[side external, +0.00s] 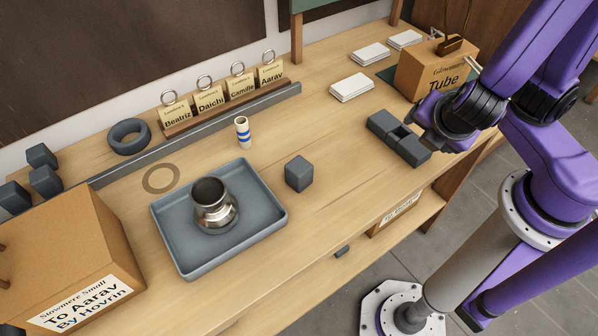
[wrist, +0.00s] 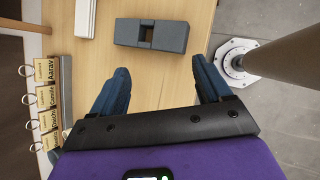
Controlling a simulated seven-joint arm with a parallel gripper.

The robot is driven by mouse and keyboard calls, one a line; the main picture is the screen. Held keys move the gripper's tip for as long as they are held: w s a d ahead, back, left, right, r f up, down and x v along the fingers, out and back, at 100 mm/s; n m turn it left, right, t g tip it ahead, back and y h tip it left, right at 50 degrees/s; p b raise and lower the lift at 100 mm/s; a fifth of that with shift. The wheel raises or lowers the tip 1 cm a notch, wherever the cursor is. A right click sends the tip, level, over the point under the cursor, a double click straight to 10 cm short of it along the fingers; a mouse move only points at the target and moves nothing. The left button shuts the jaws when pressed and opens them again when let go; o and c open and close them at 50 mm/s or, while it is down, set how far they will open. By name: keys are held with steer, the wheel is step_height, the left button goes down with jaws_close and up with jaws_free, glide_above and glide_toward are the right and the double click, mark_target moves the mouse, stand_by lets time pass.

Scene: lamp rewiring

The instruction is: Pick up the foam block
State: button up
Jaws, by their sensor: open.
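Several dark grey blocks are in view, and I cannot tell from looks alone which is foam. A long dark grey block with a square opening in its middle (side external: 399,138) lies at the right of the table; it also shows in the wrist view (wrist: 173,38), just beyond my fingertips. A dark grey cube (side external: 299,173) stands alone near the middle. More dark cubes (side external: 46,181) sit at the far left. My gripper (wrist: 160,70) is open and empty, its two blue fingers apart. In the side view it is beside the long block, its fingertips partly hidden.
A grey tray (side external: 262,223) holds a metal pot (side external: 213,207). A cardboard box (side external: 72,262) stands front left, a Tube box (side external: 432,74) back right. Name cards (side external: 209,100), a dark ring (side external: 130,136), a striped cylinder (side external: 242,131) and white card stacks (side external: 351,88) line the back.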

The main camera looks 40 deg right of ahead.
steer(key=w+a+f+n+t+y, duration=0.1)
steer(key=w+a+f+n+t, duration=0.15)
steer(key=a+n+t, duration=0.45)
steer(key=n+t+y, duration=0.1)
steer(key=n+y, duration=0.5)
steer(key=n, duration=0.4)
glide_toward(305, 172)
steer(key=x, duration=0.9)
steer(key=shift+w+f, duration=0.1)
steer(key=shift+w, duration=0.1)
steer(key=shift+x, duration=2.55)
steer(key=shift+s+d+f, duration=0.1)
steer(key=c, duration=1)
